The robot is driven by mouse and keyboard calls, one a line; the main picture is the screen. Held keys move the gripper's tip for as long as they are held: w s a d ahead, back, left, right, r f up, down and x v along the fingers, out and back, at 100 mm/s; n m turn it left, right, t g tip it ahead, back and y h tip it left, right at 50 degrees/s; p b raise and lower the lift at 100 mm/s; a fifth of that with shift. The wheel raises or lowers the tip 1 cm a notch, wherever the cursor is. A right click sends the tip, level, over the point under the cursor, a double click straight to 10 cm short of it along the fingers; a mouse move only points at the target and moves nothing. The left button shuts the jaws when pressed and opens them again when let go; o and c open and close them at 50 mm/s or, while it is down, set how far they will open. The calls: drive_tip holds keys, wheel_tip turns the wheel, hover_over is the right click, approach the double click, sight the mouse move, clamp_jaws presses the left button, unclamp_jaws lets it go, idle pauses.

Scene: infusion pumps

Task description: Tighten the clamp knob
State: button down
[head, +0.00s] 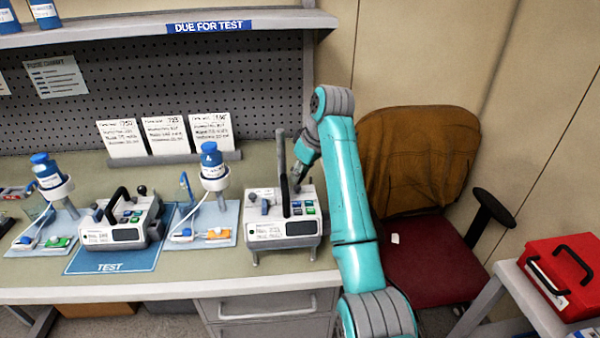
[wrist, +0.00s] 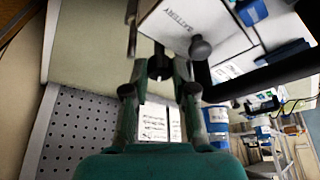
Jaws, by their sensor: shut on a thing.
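The right-hand pump (head: 283,232) is a white unit on a small stand near the bench's front edge, with a dark upright bar (head: 282,165) rising by it. My gripper (head: 297,186) is at the pump's back right side, coming from above and behind. In the wrist view my gripper (wrist: 160,72) is shut on a small dark part, which I take for the clamp knob (wrist: 159,64); the fingers hide much of it. Close by is the pump's white face marked BATTERY (wrist: 176,24), with a rounded grey knob (wrist: 200,47) apart from the fingers.
Another pump (head: 126,222) stands on the blue TEST mat (head: 112,262) to the left. Trays with blue bottles (head: 212,160) flank it. Cards (head: 166,136) lean at the back. A chair (head: 425,250) and a red case (head: 566,275) are to the right.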

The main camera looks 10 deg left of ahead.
drive_tip(key=c, duration=1.2)
unclamp_jaws()
